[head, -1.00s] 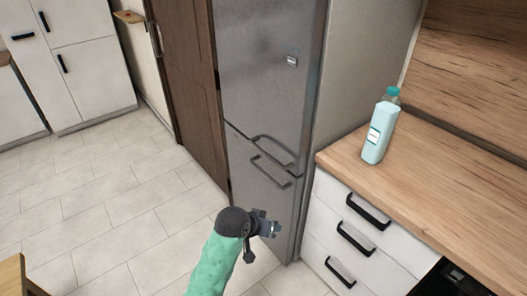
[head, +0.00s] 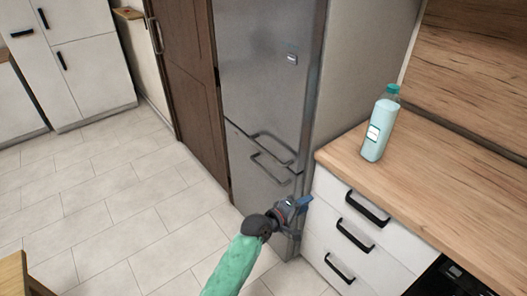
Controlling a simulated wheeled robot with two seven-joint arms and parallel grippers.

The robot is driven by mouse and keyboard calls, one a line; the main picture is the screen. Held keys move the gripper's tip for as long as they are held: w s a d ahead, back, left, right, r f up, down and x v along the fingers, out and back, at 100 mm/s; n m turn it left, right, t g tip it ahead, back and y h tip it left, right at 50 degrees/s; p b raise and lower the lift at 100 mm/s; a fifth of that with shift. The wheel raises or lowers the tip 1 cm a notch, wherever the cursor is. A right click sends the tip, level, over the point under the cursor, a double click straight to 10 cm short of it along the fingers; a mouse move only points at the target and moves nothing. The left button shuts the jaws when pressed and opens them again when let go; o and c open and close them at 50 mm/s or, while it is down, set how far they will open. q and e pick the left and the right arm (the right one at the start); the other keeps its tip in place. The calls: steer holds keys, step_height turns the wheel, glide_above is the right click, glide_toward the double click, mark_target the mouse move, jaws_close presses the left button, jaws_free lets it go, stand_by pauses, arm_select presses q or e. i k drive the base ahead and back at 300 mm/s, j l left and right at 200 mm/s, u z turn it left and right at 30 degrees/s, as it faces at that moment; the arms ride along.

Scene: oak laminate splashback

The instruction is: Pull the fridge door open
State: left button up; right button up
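The fridge (head: 265,75) is a tall grey metal unit in the middle of the head view, and its doors look shut. The upper door has a dark bar handle (head: 272,146) near its lower edge. The lower door has a similar handle (head: 270,168) just below it. My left gripper (head: 300,204) is in front of the lower door's right side, below and to the right of both handles. It appears apart from the handles. My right gripper is not in view.
A wooden counter (head: 450,185) with white drawers (head: 335,232) stands right of the fridge, close to my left gripper. A pale blue bottle (head: 380,128) stands on it. A brown door (head: 186,80) is left of the fridge. The tiled floor (head: 120,210) at left is clear.

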mark_target(271, 98)
steer(key=i+j, duration=0.8)
steer(key=j, duration=0.15)
